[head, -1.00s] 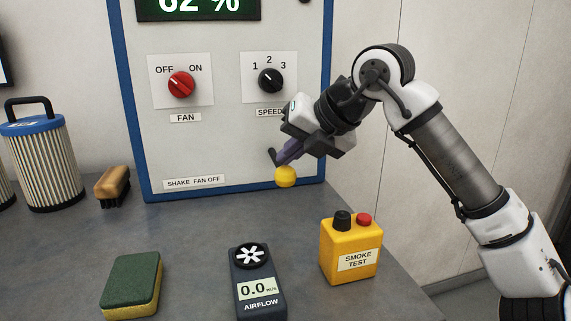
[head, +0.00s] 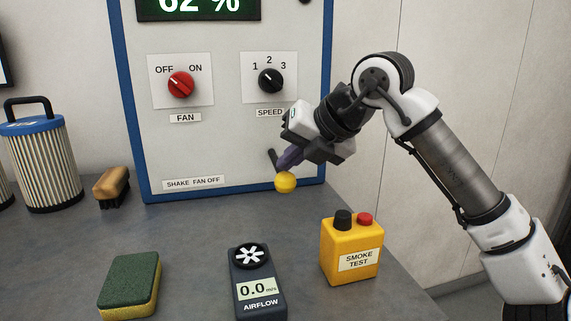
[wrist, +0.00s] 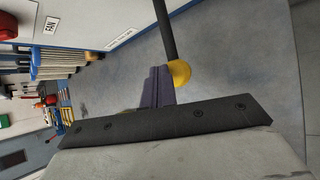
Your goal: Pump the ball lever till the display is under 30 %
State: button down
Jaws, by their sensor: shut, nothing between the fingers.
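The lever's yellow ball (head: 285,182) hangs low in front of the grey panel, on the end of a dark rod (head: 273,158). In the wrist view the ball (wrist: 180,74) and rod (wrist: 166,32) show beside the fingertips. My gripper (head: 288,162) is shut and empty, its purple-grey fingers right above the ball and seeming to touch it. The closed fingers also show in the wrist view (wrist: 158,88). The display (head: 198,8) at the top of the panel reads 62 %, its upper part cut off. Part of the rod is hidden behind the fingers.
The panel has a red fan knob (head: 180,85), pointing up-left, and a black speed knob (head: 270,81). On the bench stand a yellow smoke test box (head: 350,250), an airflow meter (head: 257,285), a sponge (head: 130,285), a brush (head: 112,187) and a filter cartridge (head: 42,165).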

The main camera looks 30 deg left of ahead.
jog(key=shift+f+b, duration=0.75)
jog(key=shift+f, duration=0.4)
dwell(0.7)
jog(key=shift+r, duration=0.1)
dwell(0.5)
jog(key=shift+r+p, duration=2.2)
jog(key=shift+r, duration=0.4)
jog(key=shift+r+p, duration=2)
jog(key=shift+r, duration=0.5)
